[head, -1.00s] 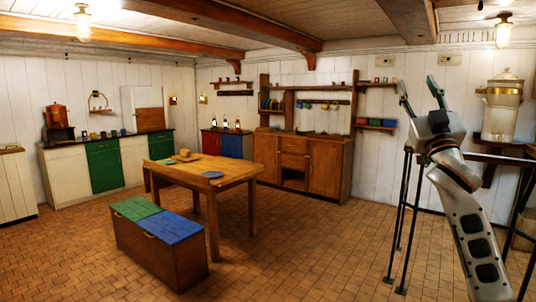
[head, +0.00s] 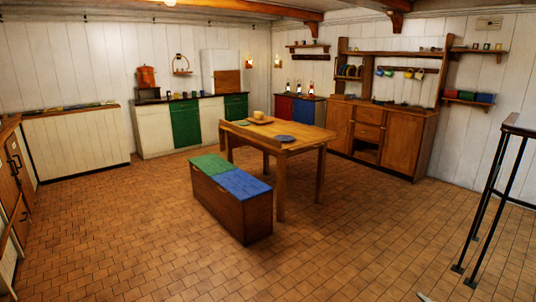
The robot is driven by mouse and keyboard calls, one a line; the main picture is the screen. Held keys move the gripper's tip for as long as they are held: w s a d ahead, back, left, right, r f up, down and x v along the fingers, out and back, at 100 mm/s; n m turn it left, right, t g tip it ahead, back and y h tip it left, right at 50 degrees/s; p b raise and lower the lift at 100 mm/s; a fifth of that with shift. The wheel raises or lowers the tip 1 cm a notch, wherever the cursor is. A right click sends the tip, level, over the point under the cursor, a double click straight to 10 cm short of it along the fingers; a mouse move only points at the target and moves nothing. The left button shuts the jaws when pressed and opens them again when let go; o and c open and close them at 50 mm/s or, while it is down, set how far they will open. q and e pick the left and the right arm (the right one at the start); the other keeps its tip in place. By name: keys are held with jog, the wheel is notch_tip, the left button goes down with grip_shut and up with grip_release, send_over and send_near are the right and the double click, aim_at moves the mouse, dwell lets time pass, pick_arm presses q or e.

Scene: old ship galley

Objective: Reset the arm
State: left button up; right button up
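The task names only my arm. A small grey tip (head: 424,297) shows at the bottom edge, right of the middle; it looks like the end of one of my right gripper's fingers. The rest of that gripper and arm is outside the picture, so I cannot tell whether it is open or shut. My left gripper is not in view.
A wooden table (head: 302,145) stands mid-room, with a bench chest (head: 228,215) with green and blue lids before it. A black-legged stand (head: 484,210) is at the right. Cabinets (head: 152,128) and a dresser (head: 405,142) line the walls. The foreground tiled floor (head: 330,255) is clear.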

jog(key=s+a+f+n+g+y, duration=0.1)
jog(key=s+a+f+g, duration=0.2)
jog(key=s+f, duration=0.7)
jog(key=s+a+f+g+y, duration=0.15)
jog(key=s+a+f, duration=0.25)
jog(key=s+f, duration=0.55)
jog(key=s+a+r+m, duration=0.1)
jog(key=a+m, duration=0.4)
jog(key=a, duration=0.7)
jog(key=shift+r+h, duration=0.35)
jog(key=shift+r, duration=0.35)
